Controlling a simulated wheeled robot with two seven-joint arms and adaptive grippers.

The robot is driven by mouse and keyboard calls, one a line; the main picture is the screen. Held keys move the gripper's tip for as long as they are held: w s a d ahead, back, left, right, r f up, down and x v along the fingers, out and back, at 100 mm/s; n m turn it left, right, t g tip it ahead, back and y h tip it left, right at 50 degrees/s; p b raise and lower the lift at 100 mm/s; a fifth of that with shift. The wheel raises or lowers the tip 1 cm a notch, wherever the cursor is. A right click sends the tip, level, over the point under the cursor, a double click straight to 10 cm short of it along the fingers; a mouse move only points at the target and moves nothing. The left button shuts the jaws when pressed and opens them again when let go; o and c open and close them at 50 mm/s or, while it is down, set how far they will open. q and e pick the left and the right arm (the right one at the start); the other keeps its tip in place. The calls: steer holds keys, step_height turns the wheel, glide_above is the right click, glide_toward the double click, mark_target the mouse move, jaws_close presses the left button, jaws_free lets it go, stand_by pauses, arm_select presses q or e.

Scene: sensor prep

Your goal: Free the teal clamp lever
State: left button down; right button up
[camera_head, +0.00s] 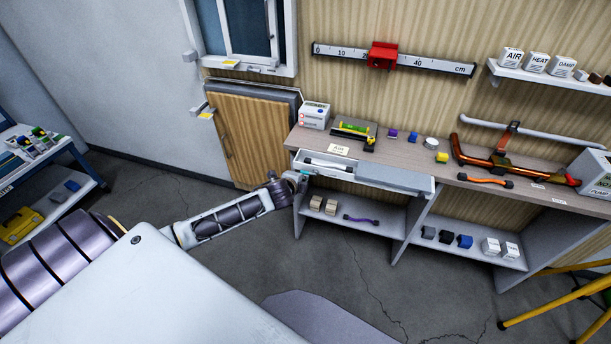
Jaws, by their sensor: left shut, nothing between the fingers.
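My left arm reaches from the lower left to the left end of the workbench. Its gripper (301,178) is shut and empty, beside the left front corner of the open white drawer (400,181). A small teal patch (305,173) shows right at the gripper. It is too small to tell whether it is the clamp lever or part of my gripper. No other teal lever can be made out. A dark bar-shaped item (328,163) lies in the drawer. My right gripper is not in view.
The bench top (400,157) holds a yellow-green device (354,129), small coloured pieces and an orange pipe assembly (490,160). Lower shelves (380,213) hold boxes and blocks. A yellow-legged stand (560,297) is at the lower right. The floor before the bench is clear.

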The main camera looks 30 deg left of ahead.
mark_target(307, 174)
arm_select(q)
steer(key=shift+x, duration=3.75)
steer(key=shift+f+n+h+p, duration=0.2)
steer(key=shift+n+h+p, duration=0.1)
steer(key=shift+h+p, duration=0.15)
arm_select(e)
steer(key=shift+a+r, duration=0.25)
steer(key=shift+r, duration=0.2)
